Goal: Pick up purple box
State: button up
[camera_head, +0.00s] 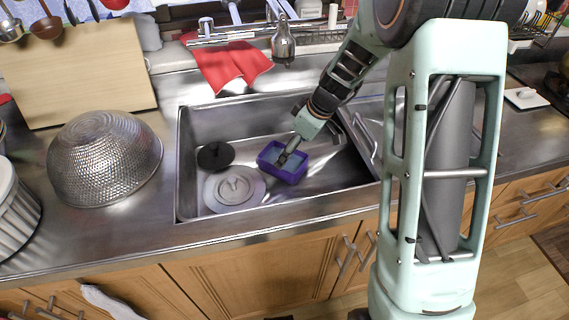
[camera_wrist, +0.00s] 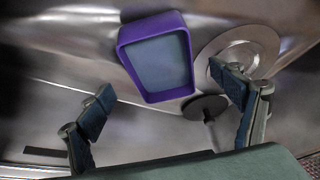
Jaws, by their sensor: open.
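The purple box (camera_head: 292,172) is an open rectangular tray with a grey-blue inside, lying in the steel sink in the head view. In the wrist view the purple box (camera_wrist: 157,57) shows ahead of the fingers, between them in the picture and beyond the tips. My gripper (camera_head: 287,158) is over the box in the head view, one finger overlapping its inside. In the wrist view my gripper (camera_wrist: 168,98) has its two fingers spread wide with nothing between them. I cannot tell whether a finger touches the box.
The steel sink (camera_head: 186,190) holds a round metal lid (camera_head: 222,192) left of the box and a black disc (camera_head: 215,155) behind it. A faucet (camera_head: 283,42) and red cloth (camera_head: 228,66) are at the back. A metal colander (camera_head: 104,158) stands on the left counter.

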jog(key=x, duration=0.6)
jog(key=shift+w+a+f, duration=0.1)
jog(key=shift+a+f, duration=0.05)
jog(key=shift+a, duration=0.15)
jog(key=shift+c, duration=0.3)
jog(key=c, duration=1.7)
jog(key=shift+c, duration=0.2)
